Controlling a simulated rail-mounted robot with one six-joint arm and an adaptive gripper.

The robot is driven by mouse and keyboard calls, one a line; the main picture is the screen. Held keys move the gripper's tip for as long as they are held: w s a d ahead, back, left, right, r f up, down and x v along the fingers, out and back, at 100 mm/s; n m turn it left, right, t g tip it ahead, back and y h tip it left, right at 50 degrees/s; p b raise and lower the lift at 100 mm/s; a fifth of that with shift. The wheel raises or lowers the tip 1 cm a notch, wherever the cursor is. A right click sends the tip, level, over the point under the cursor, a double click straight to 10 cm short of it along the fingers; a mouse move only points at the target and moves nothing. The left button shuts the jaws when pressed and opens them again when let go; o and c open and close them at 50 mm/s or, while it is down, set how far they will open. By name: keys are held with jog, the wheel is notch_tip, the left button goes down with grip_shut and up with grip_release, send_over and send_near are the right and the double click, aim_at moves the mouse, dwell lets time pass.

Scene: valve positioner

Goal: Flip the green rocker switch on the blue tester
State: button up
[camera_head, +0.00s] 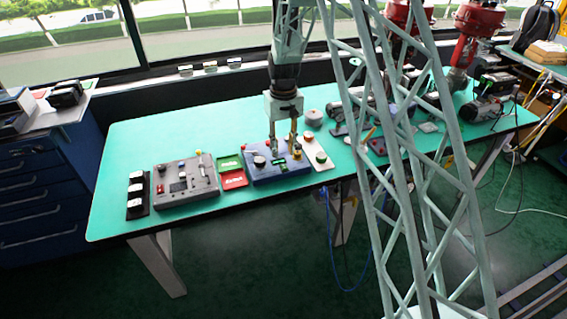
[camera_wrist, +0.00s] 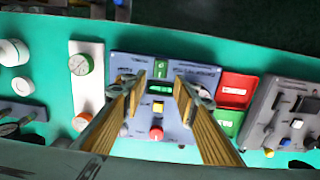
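The blue tester (camera_head: 264,178) lies on the green bench; it fills the middle of the wrist view (camera_wrist: 183,135). On its face I see a green rocker switch (camera_wrist: 161,70), a small display with green characters (camera_wrist: 160,88), a yellow button (camera_wrist: 157,107) and a red knob (camera_wrist: 156,133). My gripper (camera_head: 283,149) points down over the tester. In the wrist view, its two fingers (camera_wrist: 159,86) are apart with nothing between them, one at each side of the display, and the switch shows just beyond the tips. I cannot tell whether the tips touch the panel.
A red and green card pair (camera_wrist: 238,90) and a grey control box (camera_head: 186,182) lie left of the tester in the head view. A white plate with round dials (camera_head: 318,152) lies close on its right. Bare bench (camera_head: 140,135) is free at far left.

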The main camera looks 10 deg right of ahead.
aim_at(283, 166)
jog(key=shift+f, duration=3.4)
jog(key=c, duration=0.9)
jog(key=shift+o, duration=0.2)
jog(key=shift+b, duration=0.3)
jog(key=shift+s+t+b, duration=0.25)
jog(key=shift+t+b, duration=0.65)
jog(key=shift+b, duration=1.05)
jog(key=shift+s+t+b, duration=0.15)
jog(key=shift+t+b, duration=0.65)
jog(key=shift+b, duration=1.4)
jog(key=shift+r, duration=0.1)
jog(key=o, duration=0.9)
jog(key=shift+c, duration=0.2)
